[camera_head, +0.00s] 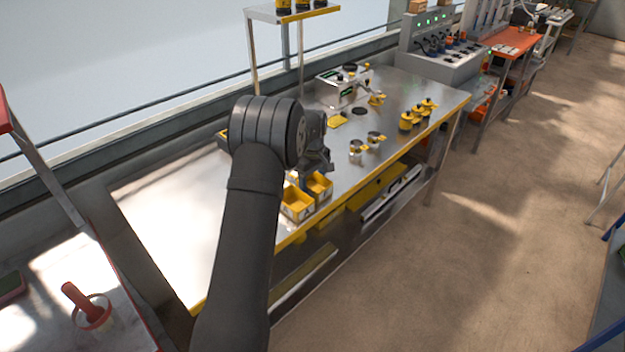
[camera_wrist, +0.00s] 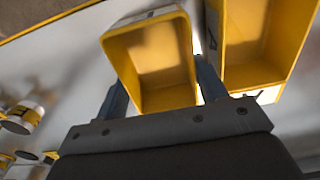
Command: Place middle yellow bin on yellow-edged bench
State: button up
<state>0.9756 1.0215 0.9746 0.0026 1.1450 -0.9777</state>
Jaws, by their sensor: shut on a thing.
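My gripper (camera_head: 316,172) is over the yellow-edged bench (camera_head: 170,200), near its front edge. In the wrist view its two fingers (camera_wrist: 162,92) stand on either side of an open yellow bin (camera_wrist: 152,62) and are shut on it. This bin (camera_head: 319,186) also shows in the head view, just below my gripper. A second yellow bin (camera_head: 297,205) is close beside it, and shows at the right in the wrist view (camera_wrist: 255,50). Both look empty. I cannot tell whether the held bin touches the bench top.
Metal cups with yellow parts (camera_head: 356,150) and several yellow-and-black containers (camera_head: 406,121) stand farther along the bench. A metal box device (camera_head: 340,90) is at the back. A raised shelf (camera_head: 290,14) stands behind. The bench's left part is bare.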

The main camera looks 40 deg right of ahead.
jog(key=o, duration=0.8)
jog(key=shift+c, duration=0.2)
notch_tip(320, 180, up, 12)
jog(key=shift+r, duration=0.2)
jog(key=shift+f, duration=0.15)
jog(key=shift+f, duration=4.15)
jog(key=shift+f, duration=0.15)
